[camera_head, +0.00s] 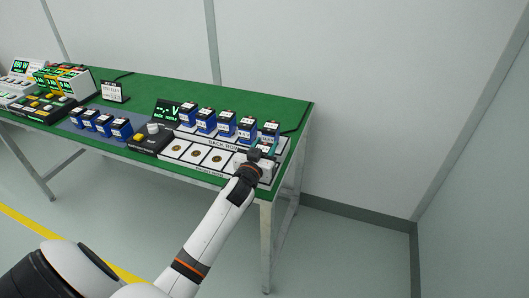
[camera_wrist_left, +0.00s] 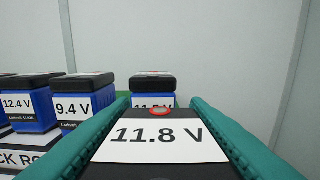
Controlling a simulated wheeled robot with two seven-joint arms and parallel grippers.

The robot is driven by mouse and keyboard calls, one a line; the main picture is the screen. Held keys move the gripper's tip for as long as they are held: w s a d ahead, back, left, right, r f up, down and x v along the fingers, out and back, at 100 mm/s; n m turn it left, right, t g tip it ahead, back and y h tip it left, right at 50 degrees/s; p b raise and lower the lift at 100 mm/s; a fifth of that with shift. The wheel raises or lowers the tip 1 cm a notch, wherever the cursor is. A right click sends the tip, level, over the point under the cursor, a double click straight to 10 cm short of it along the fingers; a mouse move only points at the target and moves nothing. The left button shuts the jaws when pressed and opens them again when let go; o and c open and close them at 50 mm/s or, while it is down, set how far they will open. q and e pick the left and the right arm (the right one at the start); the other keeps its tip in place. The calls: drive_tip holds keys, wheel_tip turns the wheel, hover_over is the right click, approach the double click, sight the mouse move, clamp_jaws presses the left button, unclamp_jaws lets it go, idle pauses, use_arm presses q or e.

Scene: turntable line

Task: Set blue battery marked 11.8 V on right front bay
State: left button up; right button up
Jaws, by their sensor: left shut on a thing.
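My left gripper (camera_head: 262,153) is over the right end of the front row. In the left wrist view its two teal fingers (camera_wrist_left: 160,104) are shut on the blue battery marked 11.8 V (camera_wrist_left: 155,150), label up. In the head view the gripper and wrist mostly hide that battery and the right front bay beneath. I cannot tell whether the battery touches the bay. My right gripper is not in view.
Several blue batteries stand in the back row just behind, including one marked 9.4 V (camera_wrist_left: 85,100) and a partly hidden one (camera_wrist_left: 153,88). A voltage meter (camera_head: 167,112) and more batteries (camera_head: 104,125) are to the left. The green table (camera_head: 290,113) ends close by on the right.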

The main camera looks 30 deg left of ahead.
use_arm(q)
drive_tip(key=shift+f, duration=0.7)
drive_tip(key=o, duration=1.2)
drive_tip(key=shift+f, duration=0.15)
drive_tip(key=v, duration=1.2)
drive_tip(key=shift+d+b, duration=0.1)
drive_tip(key=shift+b, duration=0.2)
